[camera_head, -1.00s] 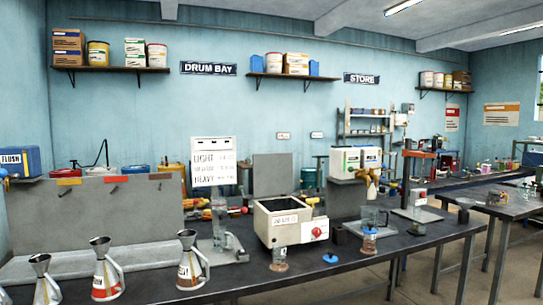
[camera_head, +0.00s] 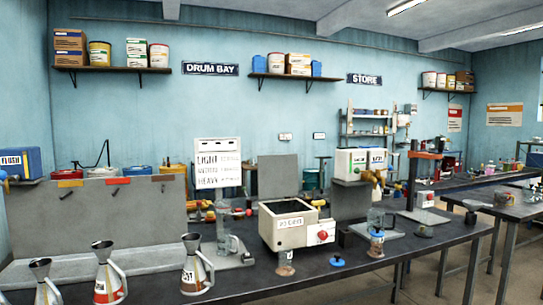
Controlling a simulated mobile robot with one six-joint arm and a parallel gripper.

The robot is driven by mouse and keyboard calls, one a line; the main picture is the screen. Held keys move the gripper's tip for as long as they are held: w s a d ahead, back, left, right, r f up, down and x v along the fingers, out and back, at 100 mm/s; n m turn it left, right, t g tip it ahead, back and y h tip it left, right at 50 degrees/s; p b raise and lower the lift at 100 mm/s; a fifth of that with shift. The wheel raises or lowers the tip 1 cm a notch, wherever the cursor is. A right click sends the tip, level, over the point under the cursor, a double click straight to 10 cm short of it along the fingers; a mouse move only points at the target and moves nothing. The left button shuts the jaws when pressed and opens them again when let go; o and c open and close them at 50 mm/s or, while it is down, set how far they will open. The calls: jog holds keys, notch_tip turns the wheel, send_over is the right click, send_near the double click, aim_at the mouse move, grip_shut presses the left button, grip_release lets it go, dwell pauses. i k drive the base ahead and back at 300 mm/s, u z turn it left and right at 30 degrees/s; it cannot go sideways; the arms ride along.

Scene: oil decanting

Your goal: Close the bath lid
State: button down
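The bath (camera_head: 278,235) is a cream box with a dark open top, standing on the dark bench in the middle of the camera_head view. It has a front label too small to read surely and a red knob on its right front. The lid (camera_head: 278,177) appears to be the grey flat panel standing upright behind the bath's rear edge, so the bath is open. My gripper is not in view, and no part of my arm shows near the bath.
A small glass jar (camera_head: 285,262) stands before the bath, with a blue cap (camera_head: 337,261) to its right. Funnel-topped cans (camera_head: 197,268) stand at left. A white board (camera_head: 217,164) stands behind-left.

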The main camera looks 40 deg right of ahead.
aim_at(277, 175)
jog(key=z, duration=0.3)
jog(key=i, duration=1.55)
jog(key=u, duration=0.3)
